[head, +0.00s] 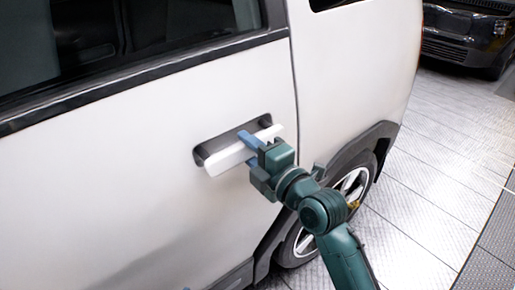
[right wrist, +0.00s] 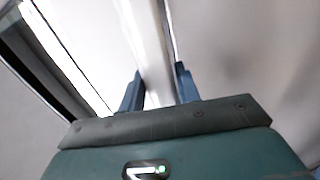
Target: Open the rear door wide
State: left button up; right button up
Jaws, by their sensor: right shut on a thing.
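The rear door (head: 150,160) of a white car fills the left and middle of the head view. Its edge seam runs down to the right of the handle, and the door looks closed. The white door handle (head: 222,160) sits across a dark recess (head: 215,146). My right gripper (head: 254,143) is shut on the handle, near its right part. In the right wrist view the blue fingers (right wrist: 158,88) stand on either side of the white handle bar (right wrist: 150,45). My left gripper is not in view.
The rear wheel (head: 350,190) and dark wheel arch are behind my right arm. A dark vehicle (head: 462,35) stands at the top right. The tiled metal floor (head: 430,170) to the right of the car is clear.

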aim_at(252, 152)
jog(key=shift+c, duration=0.8)
jog(key=shift+s+d+f, duration=0.15)
jog(key=shift+s+d, duration=0.3)
jog(key=shift+s, duration=0.1)
jog(key=shift+s+d+h+p, duration=0.3)
jog(key=shift+s+d+p, duration=0.05)
jog(key=shift+s+p, duration=0.3)
jog(key=shift+s+d+m+t+p, duration=0.2)
jog(key=shift+s+d+p, duration=0.15)
jog(key=shift+s, duration=0.3)
jog(key=shift+s+d+m+t+p, duration=0.1)
jog(key=shift+s+d+m+p, duration=0.1)
jog(key=shift+s+d, duration=0.35)
jog(key=shift+s+a, duration=0.1)
